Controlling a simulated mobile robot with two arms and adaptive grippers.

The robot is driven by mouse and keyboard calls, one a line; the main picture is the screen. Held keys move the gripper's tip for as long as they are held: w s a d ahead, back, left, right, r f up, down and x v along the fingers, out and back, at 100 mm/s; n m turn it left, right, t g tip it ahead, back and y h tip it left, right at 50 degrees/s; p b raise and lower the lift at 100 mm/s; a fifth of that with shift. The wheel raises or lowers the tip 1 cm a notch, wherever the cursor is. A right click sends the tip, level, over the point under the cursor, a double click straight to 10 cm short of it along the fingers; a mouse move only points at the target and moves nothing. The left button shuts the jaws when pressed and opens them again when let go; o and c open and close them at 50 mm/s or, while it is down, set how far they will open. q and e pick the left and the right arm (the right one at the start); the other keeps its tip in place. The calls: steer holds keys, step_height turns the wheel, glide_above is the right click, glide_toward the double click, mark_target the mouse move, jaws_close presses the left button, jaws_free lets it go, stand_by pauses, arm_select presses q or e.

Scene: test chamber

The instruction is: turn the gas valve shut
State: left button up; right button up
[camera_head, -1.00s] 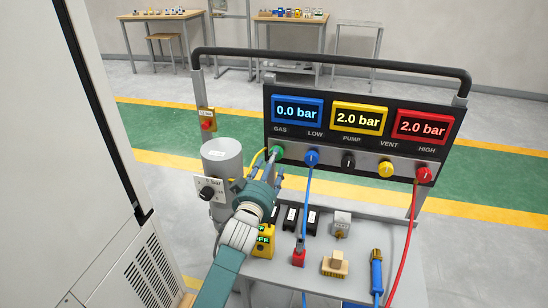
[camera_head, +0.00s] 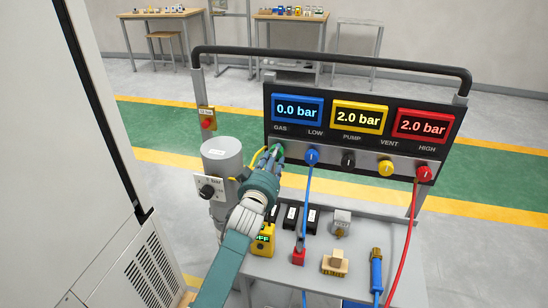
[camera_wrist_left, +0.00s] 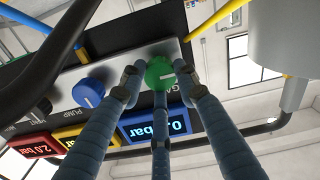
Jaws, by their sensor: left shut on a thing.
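The gas valve is a green knob with a pale pointer line, under the GAS label at the left end of the panel (camera_head: 356,88). The gas valve (camera_wrist_left: 160,74) shows between my fingers in the left wrist view; in the head view the gas valve (camera_head: 277,150) is mostly covered by my gripper. My left gripper (camera_head: 270,157) is shut on it, with its three fingers around the knob. The left gripper (camera_wrist_left: 160,90) hides part of the knob's rim. The blue display (camera_head: 297,110) reads 0.0 bar. My right gripper is not in view.
Blue LOW (camera_head: 311,157), black PUMP (camera_head: 348,160), yellow VENT (camera_head: 386,168) and red HIGH (camera_head: 424,173) knobs sit to the right. Blue (camera_head: 307,205) and red (camera_head: 411,230) hoses hang down. A grey cylinder (camera_head: 222,160) stands close left of my gripper.

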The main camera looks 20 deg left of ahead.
arm_select(q)
steer(key=shift+r+m, duration=0.15)
steer(key=shift+m, duration=0.15)
steer(key=shift+d+m+p, duration=0.15)
steer(key=shift+m+p, duration=0.35)
steer(key=shift+m, duration=8.1)
steer(key=o, duration=1.2)
steer(key=shift+c, duration=0.2)
